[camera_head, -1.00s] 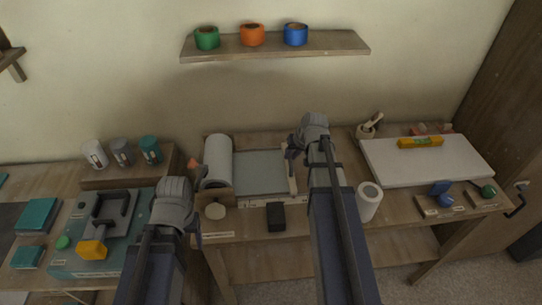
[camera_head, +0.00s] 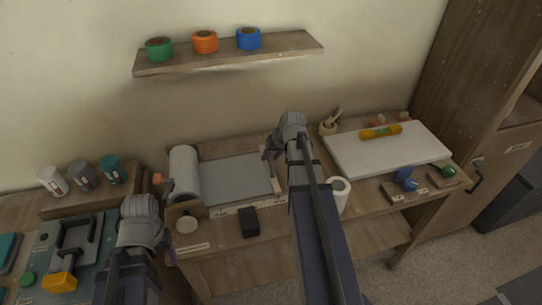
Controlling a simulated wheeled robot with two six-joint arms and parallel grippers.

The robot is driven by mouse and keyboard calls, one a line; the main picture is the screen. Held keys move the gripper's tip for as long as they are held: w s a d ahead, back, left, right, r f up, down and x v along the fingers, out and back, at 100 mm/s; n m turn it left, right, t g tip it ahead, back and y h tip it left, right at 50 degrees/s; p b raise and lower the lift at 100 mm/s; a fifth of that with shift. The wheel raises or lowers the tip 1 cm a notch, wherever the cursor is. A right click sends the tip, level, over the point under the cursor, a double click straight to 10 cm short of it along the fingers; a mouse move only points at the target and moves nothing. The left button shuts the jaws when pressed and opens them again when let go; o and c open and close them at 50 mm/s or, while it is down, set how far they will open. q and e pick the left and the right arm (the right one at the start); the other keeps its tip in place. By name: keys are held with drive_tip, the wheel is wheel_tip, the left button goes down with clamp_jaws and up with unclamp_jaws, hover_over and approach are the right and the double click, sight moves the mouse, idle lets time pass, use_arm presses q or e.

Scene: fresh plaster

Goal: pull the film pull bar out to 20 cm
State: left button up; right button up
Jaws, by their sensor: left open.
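The film roll (camera_head: 185,172) stands at the left of its dispenser on the middle bench. A grey film sheet (camera_head: 237,180) runs right from it to the pale film pull bar (camera_head: 278,188). A marked strip (camera_head: 240,209) lies along the sheet's front edge. My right gripper (camera_head: 270,153) is at the far end of the bar and appears shut on it; the wrist partly hides the contact. My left gripper (camera_head: 138,218) is away from the bar, left of the dispenser. It is open, its fingers mostly hidden by the wrist.
A black block (camera_head: 249,222) and a white cylinder (camera_head: 339,194) stand at the bench front. A white board (camera_head: 385,150) with a yellow level (camera_head: 381,132) lies right. A clamp-like tool (camera_head: 75,245) is on the left. A shelf (camera_head: 230,54) hangs above.

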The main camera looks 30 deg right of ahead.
drive_tip(key=shift+o, duration=0.3)
drive_tip(key=p+v, duration=0.7)
drive_tip(key=v, duration=0.1)
idle(0.3)
drive_tip(key=s+a+f+n+g, duration=0.1)
drive_tip(key=s+a+n+g, duration=0.1)
drive_tip(key=a, duration=0.8)
drive_tip(key=s+a+f+n+g, duration=0.1)
drive_tip(key=s+a+n, duration=0.1)
drive_tip(key=a, duration=0.9)
drive_tip(key=s+a+n+g+h, duration=0.2)
drive_tip(key=s+a+n, duration=0.1)
drive_tip(key=s+a, duration=0.7)
drive_tip(key=shift+a, duration=1.1)
